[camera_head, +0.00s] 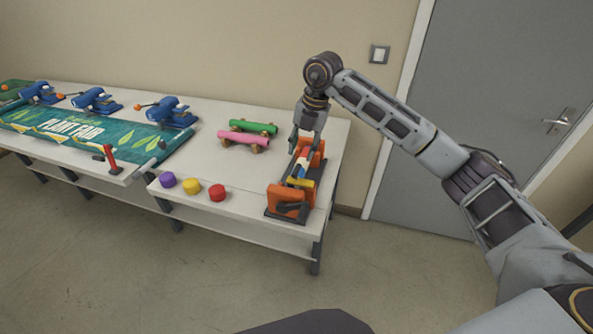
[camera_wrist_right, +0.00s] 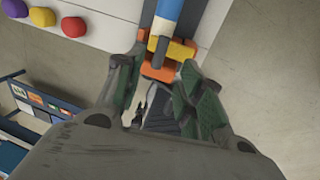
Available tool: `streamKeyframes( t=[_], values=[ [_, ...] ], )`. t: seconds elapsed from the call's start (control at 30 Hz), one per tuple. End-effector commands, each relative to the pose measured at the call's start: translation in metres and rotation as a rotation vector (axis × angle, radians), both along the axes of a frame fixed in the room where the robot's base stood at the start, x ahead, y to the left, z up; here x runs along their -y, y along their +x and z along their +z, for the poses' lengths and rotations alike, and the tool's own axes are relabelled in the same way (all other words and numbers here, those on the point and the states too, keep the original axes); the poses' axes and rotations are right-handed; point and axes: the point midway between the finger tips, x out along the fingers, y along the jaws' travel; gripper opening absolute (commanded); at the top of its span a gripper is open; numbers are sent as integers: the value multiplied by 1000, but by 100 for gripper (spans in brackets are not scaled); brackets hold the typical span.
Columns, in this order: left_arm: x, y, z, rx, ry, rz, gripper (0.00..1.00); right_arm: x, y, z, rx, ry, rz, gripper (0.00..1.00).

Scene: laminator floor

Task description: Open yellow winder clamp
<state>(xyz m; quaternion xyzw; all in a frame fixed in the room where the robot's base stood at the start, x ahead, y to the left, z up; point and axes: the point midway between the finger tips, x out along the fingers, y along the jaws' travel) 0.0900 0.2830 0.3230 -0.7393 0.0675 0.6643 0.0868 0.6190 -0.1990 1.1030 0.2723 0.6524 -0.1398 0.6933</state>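The orange winder (camera_head: 287,199) stands at the right end of the white table. Its yellow clamp (camera_head: 300,182) lies across the winder near its front end. The yellow clamp (camera_wrist_right: 180,50) also shows in the right wrist view, across the end of a blue and white roll (camera_wrist_right: 168,12), with an orange part below it. My right gripper (camera_head: 305,140) points down over the back part of the winder. In the right wrist view its green-padded fingers (camera_wrist_right: 158,72) are apart, with the clamp just beyond the tips. Contact cannot be told. My left gripper is out of view.
Purple, yellow and red round knobs (camera_head: 192,188) stand left of the winder. Green and pink rolls (camera_head: 247,133) lie on a rack behind them. A banner (camera_head: 90,130) and several blue machines (camera_head: 170,112) fill the left side. A grey door (camera_head: 510,80) is at right.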

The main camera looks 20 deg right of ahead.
Motion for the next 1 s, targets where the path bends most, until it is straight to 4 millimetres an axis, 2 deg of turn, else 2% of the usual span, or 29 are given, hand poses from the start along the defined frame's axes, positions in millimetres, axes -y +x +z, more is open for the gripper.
streamKeyframes(
  t=[0.6, 0.8, 1.0],
  values=[
    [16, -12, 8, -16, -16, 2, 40, -13, 8, -79, -2, 0, 0, 38],
    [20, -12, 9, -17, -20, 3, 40, -16, 10, -95, -2, 0, 0, 38],
    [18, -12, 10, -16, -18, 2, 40, -16, 11, -99, -1, -1, 0, 38]
  ],
)
